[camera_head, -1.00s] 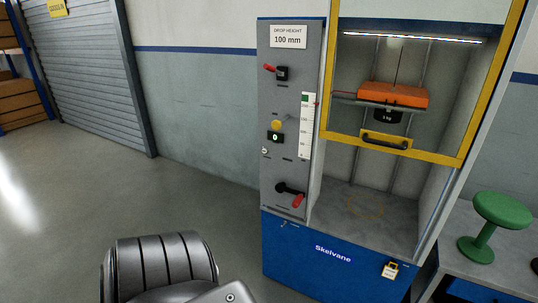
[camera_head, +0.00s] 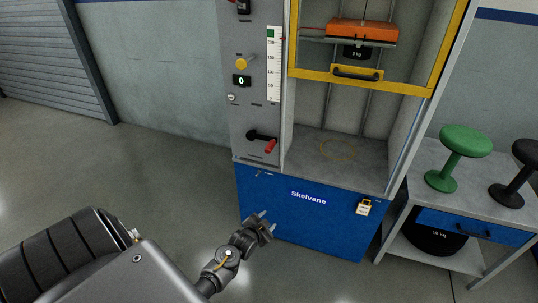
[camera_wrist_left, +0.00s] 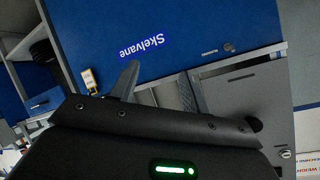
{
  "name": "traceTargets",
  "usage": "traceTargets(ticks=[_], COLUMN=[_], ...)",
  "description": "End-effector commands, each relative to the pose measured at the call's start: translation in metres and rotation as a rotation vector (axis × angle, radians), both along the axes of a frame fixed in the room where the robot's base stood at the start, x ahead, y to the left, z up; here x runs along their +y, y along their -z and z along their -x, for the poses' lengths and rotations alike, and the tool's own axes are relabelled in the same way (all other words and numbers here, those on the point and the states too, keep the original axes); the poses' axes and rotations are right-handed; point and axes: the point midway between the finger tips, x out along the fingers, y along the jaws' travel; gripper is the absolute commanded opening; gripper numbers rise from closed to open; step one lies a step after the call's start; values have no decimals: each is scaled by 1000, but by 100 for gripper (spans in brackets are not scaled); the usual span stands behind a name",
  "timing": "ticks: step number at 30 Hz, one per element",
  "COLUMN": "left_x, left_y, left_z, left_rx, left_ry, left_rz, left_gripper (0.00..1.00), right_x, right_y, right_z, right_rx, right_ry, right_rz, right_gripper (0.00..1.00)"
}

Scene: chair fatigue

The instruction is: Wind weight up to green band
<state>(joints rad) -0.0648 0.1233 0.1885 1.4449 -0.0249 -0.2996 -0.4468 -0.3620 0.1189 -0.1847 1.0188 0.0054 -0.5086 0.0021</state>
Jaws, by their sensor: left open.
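The orange weight (camera_head: 362,30) hangs high inside the test machine's frame, with a black block marked in kg below it. A white vertical scale (camera_head: 273,70) on the grey panel has a green band (camera_head: 271,33) near its top. A black crank with a red knob (camera_head: 270,146) sits low on that panel, knob toward lower right. My left gripper (camera_head: 264,219) is open and empty, below the crank and in front of the blue base (camera_head: 300,225). Its spread fingers also show in the left wrist view (camera_wrist_left: 160,88). My right gripper is out of view.
A yellow-framed guard with a black handle (camera_head: 357,74) crosses the machine's front. A yellow button (camera_head: 241,64) and a display reading 0 (camera_head: 242,81) are above the crank. A side table (camera_head: 415,165) with green and black stools stands right. Floor at left is clear.

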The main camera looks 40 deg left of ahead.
Motion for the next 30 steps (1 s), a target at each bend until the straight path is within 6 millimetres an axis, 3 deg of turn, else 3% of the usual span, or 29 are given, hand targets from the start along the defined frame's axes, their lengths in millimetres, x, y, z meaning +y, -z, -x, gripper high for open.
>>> traceTargets(ticks=[1,3,6,10,13,20,30], left_x=[17,36,56,69,72,76,96], left_y=[-39,-95,-157,-203,-216,-218,-217], left_z=[-21,-37,-46,-46,-45,-55,-113], left_rx=[-92,-194,-303,-378,-397,-399,-398], left_ry=[-9,-23,-44,-63,-69,-70,-70], left_rz=[-53,-127,-214,-283,-301,-303,-301], left_gripper=[46,46,46,46,46,46,46], right_x=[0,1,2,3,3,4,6], right_y=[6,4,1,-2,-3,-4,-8], right_z=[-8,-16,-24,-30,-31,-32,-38], right_rx=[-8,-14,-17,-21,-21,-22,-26], right_ry=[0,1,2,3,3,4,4], right_rz=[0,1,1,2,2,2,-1], right_gripper=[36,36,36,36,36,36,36])
